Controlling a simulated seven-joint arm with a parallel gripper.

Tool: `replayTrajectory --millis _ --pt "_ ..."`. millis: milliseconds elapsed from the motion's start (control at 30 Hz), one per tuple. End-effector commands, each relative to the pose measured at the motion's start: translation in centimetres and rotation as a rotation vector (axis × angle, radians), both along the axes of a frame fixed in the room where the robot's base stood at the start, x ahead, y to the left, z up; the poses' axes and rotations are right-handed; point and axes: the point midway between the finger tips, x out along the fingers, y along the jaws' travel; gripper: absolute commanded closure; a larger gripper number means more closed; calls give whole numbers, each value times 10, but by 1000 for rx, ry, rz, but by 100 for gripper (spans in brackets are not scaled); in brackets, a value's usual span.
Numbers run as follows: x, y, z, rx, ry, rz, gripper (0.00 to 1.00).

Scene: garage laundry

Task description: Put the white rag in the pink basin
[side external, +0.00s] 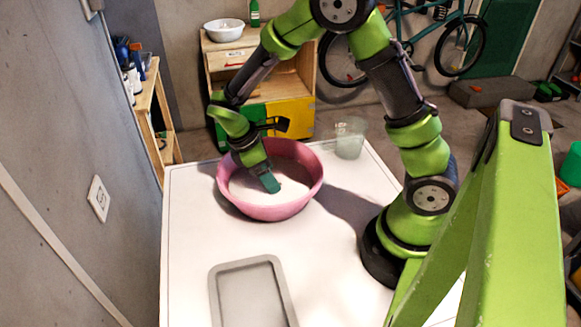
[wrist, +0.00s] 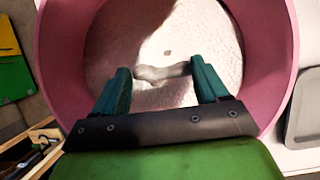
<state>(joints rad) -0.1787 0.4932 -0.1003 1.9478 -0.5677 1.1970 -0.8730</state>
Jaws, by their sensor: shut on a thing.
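The pink basin (side external: 268,210) stands upright on the white table. My gripper (side external: 271,184) reaches down inside it, fingers pointing at its floor. In the wrist view the basin's pink wall (wrist: 262,50) rings a whitish, rough-looking surface, which looks like the white rag (wrist: 206,35) spread over the floor. A greyish, shaded fold spans the gap between the two green fingers of my gripper (wrist: 160,68), and they are shut on it. Where the rag ends and the basin floor begins is hard to tell.
A clear cup (side external: 350,138) stands on the table just right of the basin. A grey tray (side external: 250,294) lies nearer the camera, with bare table (side external: 190,235) at left. A wooden cabinet (side external: 300,80) with a white bowl (side external: 224,29) stands behind.

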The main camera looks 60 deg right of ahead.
Motion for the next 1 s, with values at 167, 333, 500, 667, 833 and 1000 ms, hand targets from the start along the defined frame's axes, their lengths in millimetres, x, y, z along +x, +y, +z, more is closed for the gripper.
replayTrajectory --millis 167,333,500,667,833,1000 --pt "0 0 -2 0 0 0 57" --pt "0 0 -2 0 0 1 7" --pt "0 0 -2 0 0 0 1" --pt "0 0 -1 1 -1 0 1" --pt "5 4 15 2 -4 1 1" --pt "15 14 48 2 -6 0 1"
